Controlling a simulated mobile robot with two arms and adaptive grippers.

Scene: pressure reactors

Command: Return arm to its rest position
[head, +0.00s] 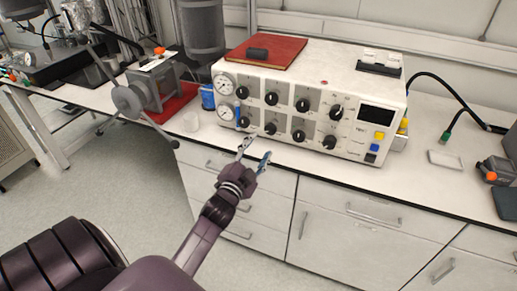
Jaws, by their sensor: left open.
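My left gripper (254,160) is open and empty. It is in front of the bench's front edge, with its two fingertips pointing toward the control box. My left arm comes up to it from the lower left. The white control box (345,120) stands on the bench with rows of black knobs (271,98) and two round gauges (225,84) on its front. The fingertips appear apart from the knobs. My right gripper is not in view.
The bench top (430,190) runs across the view above white drawers (350,215). A red book (265,52) lies on the box. A valve wheel (128,100) stands left on the bench. A black cable (450,90) is at right. Floor shows at lower left.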

